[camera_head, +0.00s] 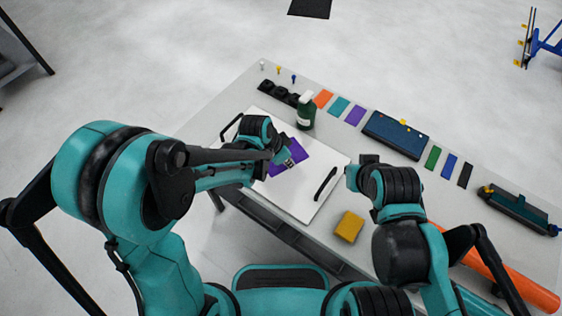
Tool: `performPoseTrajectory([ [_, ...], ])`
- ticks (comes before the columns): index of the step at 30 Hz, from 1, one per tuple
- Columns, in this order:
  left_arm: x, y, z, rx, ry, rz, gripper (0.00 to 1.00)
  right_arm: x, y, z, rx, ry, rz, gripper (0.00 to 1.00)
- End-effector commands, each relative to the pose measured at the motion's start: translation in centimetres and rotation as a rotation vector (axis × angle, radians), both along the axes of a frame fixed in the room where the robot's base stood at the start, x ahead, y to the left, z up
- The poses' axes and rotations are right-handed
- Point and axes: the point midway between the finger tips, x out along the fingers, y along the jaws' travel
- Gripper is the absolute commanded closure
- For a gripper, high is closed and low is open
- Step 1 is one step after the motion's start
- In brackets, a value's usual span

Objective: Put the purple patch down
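A purple patch (316,158) lies at or just above the white board (317,193) on the table. My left gripper (287,158) is over the patch and hides its middle, so purple shows on both sides of it. Its fingertips are small and partly covered by my arm, and I cannot tell whether they pinch the patch or whether the patch touches the board. My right gripper (358,172) is beside the board's right edge, away from the patch, and its finger opening is unclear.
A black strip-shaped tool (325,184) lies on the board. A dark green bottle (306,112) stands behind it. Orange, teal and a second purple patch (355,116) lie along the back, beside a blue case (395,134). A yellow block (349,227) is at the front.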

Motion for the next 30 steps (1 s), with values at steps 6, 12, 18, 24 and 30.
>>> performPoseTrajectory([
  [6,3.8,1.6,-2.6,0.000,0.000,0.003,1.00,0.0,0.0,-1.5,0.000,0.000,0.000,1.00],
  [12,4.6,2.0,-3.5,0.000,0.000,0.001,1.00,0.0,0.0,-1.8,0.000,0.000,0.000,1.00],
  [18,4.6,2.0,-6.4,0.000,0.000,0.001,1.00,0.0,0.0,-3.2,0.000,0.000,0.000,1.00],
  [24,4.6,2.0,-7.0,0.000,0.000,0.002,1.00,0.0,0.0,-3.3,0.000,0.000,0.000,1.00],
  [30,4.6,2.0,-7.3,0.000,0.000,0.002,1.00,0.0,0.0,-3.6,0.000,0.000,0.000,1.00],
])
